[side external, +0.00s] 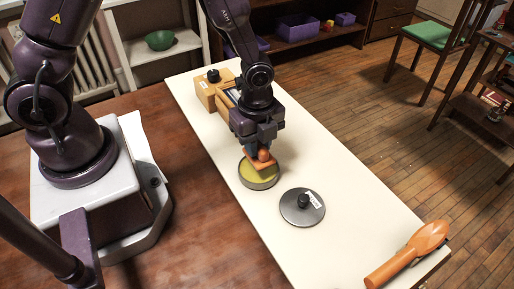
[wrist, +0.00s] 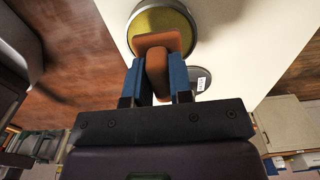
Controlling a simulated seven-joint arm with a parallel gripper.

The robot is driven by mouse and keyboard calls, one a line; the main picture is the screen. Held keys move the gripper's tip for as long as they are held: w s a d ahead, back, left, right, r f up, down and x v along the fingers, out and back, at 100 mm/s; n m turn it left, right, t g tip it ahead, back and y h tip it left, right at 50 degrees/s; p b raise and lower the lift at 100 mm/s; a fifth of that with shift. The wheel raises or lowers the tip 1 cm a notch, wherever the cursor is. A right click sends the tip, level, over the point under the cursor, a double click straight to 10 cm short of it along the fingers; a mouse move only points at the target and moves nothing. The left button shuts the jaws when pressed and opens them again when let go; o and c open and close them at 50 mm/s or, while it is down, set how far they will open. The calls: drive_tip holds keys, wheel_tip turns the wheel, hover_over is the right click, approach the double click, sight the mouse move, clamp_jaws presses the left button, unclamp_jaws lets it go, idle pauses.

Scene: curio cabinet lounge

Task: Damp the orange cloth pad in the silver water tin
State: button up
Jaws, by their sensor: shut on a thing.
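My gripper (side external: 263,148) points down, shut on the handle of the orange pad (side external: 258,165). In the wrist view the blue fingers (wrist: 158,82) close on both sides of the brown-orange handle, with the flat pad (wrist: 158,41) beyond them. The pad is over a round, shallow silver-rimmed tin (side external: 259,186) with a yellow-green inside; the tin also shows in the wrist view (wrist: 131,24). The pad covers part of the tin's inside. I cannot tell whether it touches the surface there, and no water can be made out.
A grey disc (side external: 291,211) with a black knob and white label lies right of the tin. A tan box (side external: 206,91) stands at the table's far end. An orange spoon-shaped object (side external: 405,255) lies at the near right corner. The white tabletop (side external: 350,198) between is clear.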

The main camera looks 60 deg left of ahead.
drive_tip(key=shift+r, duration=1.9)
